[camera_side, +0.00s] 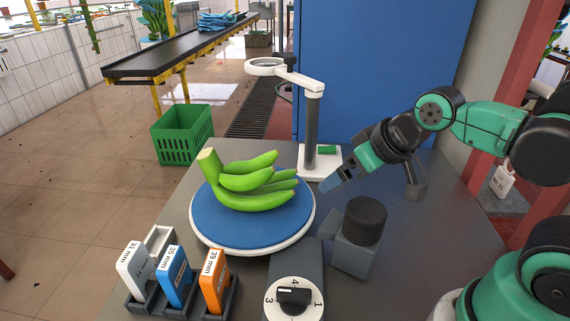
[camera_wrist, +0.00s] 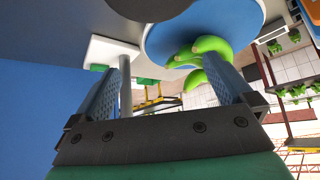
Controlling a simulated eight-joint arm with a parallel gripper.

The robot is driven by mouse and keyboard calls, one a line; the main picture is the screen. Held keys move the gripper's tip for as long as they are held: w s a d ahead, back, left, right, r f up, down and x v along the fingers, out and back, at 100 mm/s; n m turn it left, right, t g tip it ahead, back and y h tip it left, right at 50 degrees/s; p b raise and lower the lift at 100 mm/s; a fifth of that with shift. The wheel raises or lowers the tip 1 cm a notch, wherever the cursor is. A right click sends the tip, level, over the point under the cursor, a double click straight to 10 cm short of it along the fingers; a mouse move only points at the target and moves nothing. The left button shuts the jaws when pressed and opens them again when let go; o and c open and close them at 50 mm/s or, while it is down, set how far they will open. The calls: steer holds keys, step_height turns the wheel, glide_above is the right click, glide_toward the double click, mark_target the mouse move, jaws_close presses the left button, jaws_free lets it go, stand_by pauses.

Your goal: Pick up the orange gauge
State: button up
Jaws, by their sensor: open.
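The orange gauge (camera_side: 214,282), marked 39 mm, stands upright in the right slot of a dark rack (camera_side: 233,300) at the front left in the side view. A blue gauge (camera_side: 174,276) and a white gauge (camera_side: 136,270) stand to its left in the same rack. My gripper (camera_side: 328,188) is to the right of the round blue plate, well apart from the orange gauge and above the table. In the wrist view my gripper (camera_wrist: 168,90) is open, with nothing between its two fingers.
Green bananas (camera_side: 250,182) lie on the round blue plate (camera_side: 253,228), also in the wrist view (camera_wrist: 203,52). A post with a ring (camera_side: 312,125) stands behind. A dial unit (camera_side: 293,297) and a black knob block (camera_side: 362,228) stand right of the rack.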

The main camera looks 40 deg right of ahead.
steer(key=w+a+n+g+y, duration=0.1)
steer(key=w+a+n+y, duration=0.2)
steer(key=a, duration=0.6)
steer(key=n+g+y, duration=0.1)
steer(key=n+g, duration=0.1)
steer(key=n, duration=0.4)
glide_toward(213, 263)
steer(key=x, duration=0.4)
steer(key=shift+w+f, duration=0.25)
steer(key=shift+f, duration=0.1)
steer(key=shift+a+f, duration=0.15)
steer(key=shift+a, duration=0.05)
steer(key=shift+x, duration=2.65)
steer(key=shift+c, duration=0.2)
steer(key=c, duration=1.1)
